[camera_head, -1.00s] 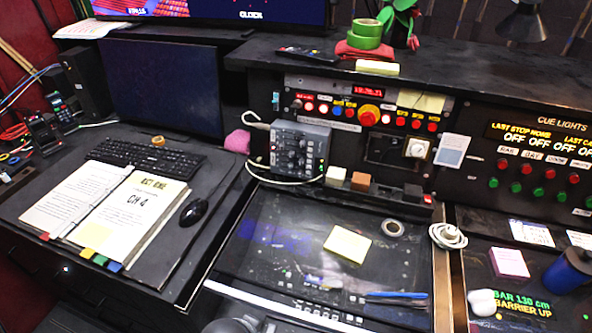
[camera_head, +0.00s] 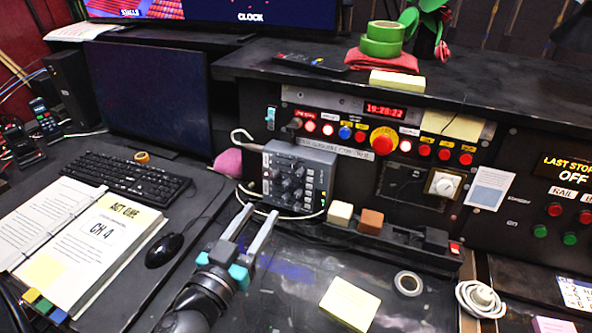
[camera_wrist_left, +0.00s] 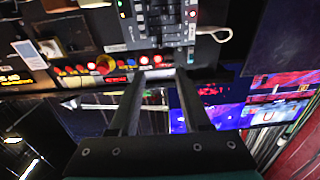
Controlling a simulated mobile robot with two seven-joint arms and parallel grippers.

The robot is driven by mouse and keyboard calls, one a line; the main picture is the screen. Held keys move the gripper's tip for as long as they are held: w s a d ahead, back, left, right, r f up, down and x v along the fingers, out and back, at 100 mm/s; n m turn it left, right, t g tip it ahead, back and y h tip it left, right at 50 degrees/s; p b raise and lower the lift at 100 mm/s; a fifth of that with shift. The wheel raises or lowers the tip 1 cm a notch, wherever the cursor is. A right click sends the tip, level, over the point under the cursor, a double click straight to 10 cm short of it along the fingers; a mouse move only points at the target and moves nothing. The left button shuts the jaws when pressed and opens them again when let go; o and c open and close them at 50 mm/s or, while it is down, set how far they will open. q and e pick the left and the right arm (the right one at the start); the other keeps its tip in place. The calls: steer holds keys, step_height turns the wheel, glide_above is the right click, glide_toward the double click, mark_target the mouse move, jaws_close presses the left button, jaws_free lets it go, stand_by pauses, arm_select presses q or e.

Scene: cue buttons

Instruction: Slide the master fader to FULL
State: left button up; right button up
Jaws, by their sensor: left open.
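A small light-blue slider cap (camera_head: 270,117) stands at the left end of the upright control panel (camera_head: 345,103), in the head view. It looks like the master fader, but its label is too small to read. My left gripper (camera_head: 256,213) is open and empty, below the slider cap and in front of the grey knob box (camera_head: 298,180). In the left wrist view the two parted fingers (camera_wrist_left: 157,75) show with nothing between them. My right gripper is not in view.
The knob box and its pale looped cable (camera_head: 242,134) sit just below the slider cap. A pink cloth (camera_head: 228,162) and a dark monitor (camera_head: 150,98) are to the left. White and brown blocks (camera_head: 370,221) stand to the right. A yellow note (camera_head: 349,303) lies on the glossy desk.

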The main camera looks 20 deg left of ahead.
mark_target(292, 165)
arm_select(q)
steer(key=w+p, duration=0.1)
steer(key=w, duration=0.3)
steer(key=w+p, duration=0.1)
steer(key=w, duration=0.3)
steer(key=w+p, duration=0.1)
steer(key=w, duration=0.4)
steer(key=shift+a+r, duration=0.1)
steer(key=shift+a, duration=0.3)
steer(key=shift+w, duration=1.05)
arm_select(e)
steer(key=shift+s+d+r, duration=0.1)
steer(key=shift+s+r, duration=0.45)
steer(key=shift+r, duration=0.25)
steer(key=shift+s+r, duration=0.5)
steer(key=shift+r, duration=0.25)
arm_select(q)
jaws_close()
